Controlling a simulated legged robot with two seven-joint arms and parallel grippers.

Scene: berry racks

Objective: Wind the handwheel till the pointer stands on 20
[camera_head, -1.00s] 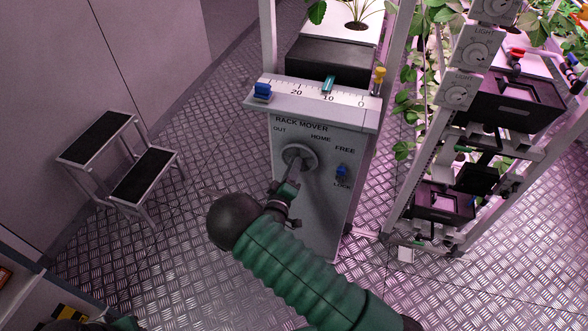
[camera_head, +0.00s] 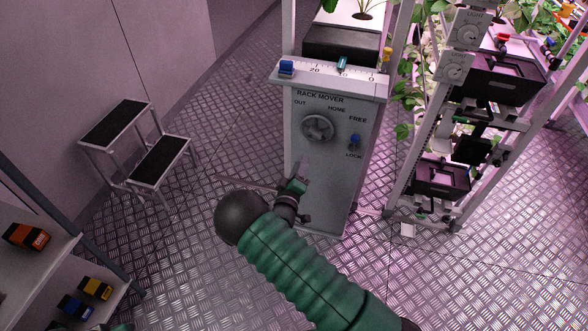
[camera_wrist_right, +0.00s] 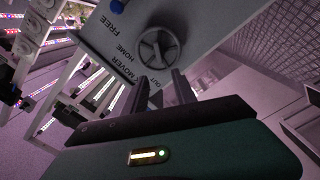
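The grey handwheel (camera_head: 319,127) is on the front of the rack mover (camera_head: 323,190); it also shows in the right wrist view (camera_wrist_right: 159,49). Above it, a teal pointer (camera_head: 342,64) stands at about 10 on the white scale (camera_head: 328,72), right of the 20. My right gripper (camera_head: 302,172) is below and in front of the wheel, apart from it. In the wrist view its two fingers (camera_wrist_right: 159,78) are spread with nothing between them, short of the wheel.
A blue knob (camera_head: 354,142) sits between FREE and LOCK. A step stool (camera_head: 135,150) stands left, a shelf (camera_head: 40,262) at lower left, a plant rack (camera_head: 440,190) right. Floor between is clear.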

